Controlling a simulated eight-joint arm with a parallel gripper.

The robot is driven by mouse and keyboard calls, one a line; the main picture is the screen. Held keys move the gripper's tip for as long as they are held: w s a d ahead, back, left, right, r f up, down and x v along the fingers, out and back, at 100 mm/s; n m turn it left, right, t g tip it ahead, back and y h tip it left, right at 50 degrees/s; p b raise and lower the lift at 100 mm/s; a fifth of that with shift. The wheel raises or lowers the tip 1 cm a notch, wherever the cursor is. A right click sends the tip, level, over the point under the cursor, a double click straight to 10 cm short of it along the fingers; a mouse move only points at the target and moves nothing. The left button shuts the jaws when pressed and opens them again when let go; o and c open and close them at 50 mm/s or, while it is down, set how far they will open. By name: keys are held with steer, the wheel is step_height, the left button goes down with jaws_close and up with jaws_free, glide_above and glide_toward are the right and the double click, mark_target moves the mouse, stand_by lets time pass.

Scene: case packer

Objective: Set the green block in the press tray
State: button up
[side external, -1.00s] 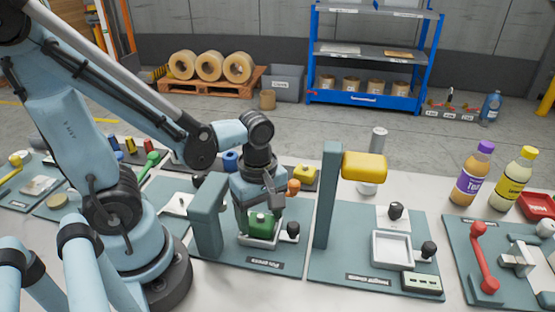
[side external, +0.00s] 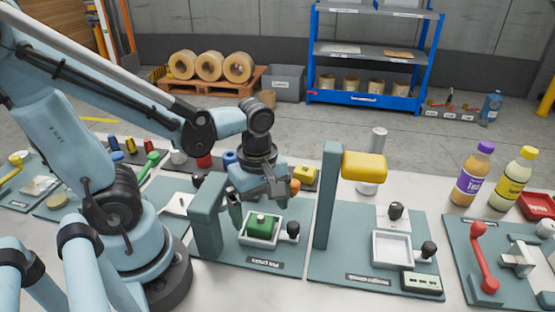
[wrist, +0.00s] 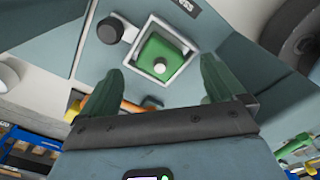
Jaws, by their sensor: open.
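The green block (side external: 262,225) with a light knob on top sits inside the white-rimmed square press tray (side external: 246,242) of the pin press. In the wrist view the green block (wrist: 160,58) lies within the walls of the tray (wrist: 183,75), slightly turned against them. My gripper (side external: 257,205) is above and just behind the tray. In the wrist view its two green fingers (wrist: 160,82) are spread wide, with nothing between them, and stand apart from the block.
The press's grey-green post (side external: 207,215) stands just left of the tray, and a black knob (side external: 293,229) is at its right. Another station with a tall post (side external: 328,195), a yellow head (side external: 364,167) and an empty white tray (side external: 391,249) stands to the right.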

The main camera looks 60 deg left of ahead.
step_height(320, 180, up, 10)
steer(key=w+a+f+m+t, duration=0.1)
steer(key=w+m+t, duration=0.5)
steer(key=m, duration=1.2)
steer(key=shift+a+f+t, duration=0.4)
steer(key=shift+t, duration=0.2)
